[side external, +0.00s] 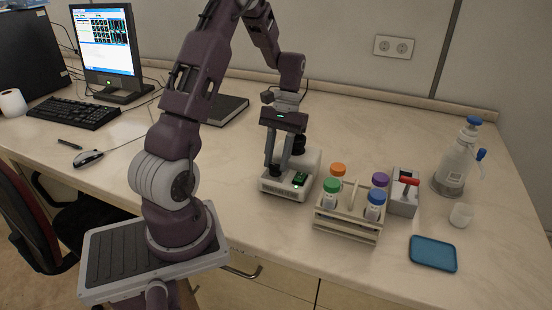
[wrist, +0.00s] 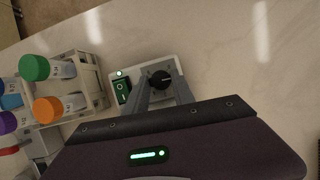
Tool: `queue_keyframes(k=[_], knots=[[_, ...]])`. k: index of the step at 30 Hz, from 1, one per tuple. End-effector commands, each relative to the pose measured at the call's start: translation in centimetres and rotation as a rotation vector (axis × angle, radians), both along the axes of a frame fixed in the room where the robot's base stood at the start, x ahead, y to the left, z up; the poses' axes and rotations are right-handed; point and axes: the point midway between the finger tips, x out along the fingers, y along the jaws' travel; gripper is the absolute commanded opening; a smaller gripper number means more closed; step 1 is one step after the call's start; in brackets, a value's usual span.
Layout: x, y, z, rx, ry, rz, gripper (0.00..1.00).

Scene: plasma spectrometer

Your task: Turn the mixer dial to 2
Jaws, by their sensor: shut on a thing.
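The mixer (side external: 268,184) is a small white device on the counter, with a green rocker switch (side external: 299,180) on its front. In the wrist view, its black round dial (wrist: 161,79) shows between my fingertips, with the green switch (wrist: 122,89) and a small lit lamp (wrist: 119,73) to the left. My gripper (side external: 285,172) points down over the mixer. In the wrist view my gripper (wrist: 162,80) has one finger on each side of the dial and is shut on it. The dial has a pale pointer mark; I cannot read any numbers around it.
A wooden rack (side external: 346,229) with several colour-capped tubes stands just right of the mixer. Further right are a grey box with a red handle (side external: 404,192), a blue tray (side external: 433,254), a small white cup (side external: 461,215) and a wash bottle (side external: 458,165). A dark book (side external: 227,110) lies behind.

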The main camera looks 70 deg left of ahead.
Motion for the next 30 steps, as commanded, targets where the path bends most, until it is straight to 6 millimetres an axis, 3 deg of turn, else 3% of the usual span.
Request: queue_keyframes(k=[15,30], knots=[[0.25,-0.32,0.1,0.001,-0.003,-0.463,0.0],[0.23,-0.45,0.05,0.001,-0.002,-0.7,0.0]])
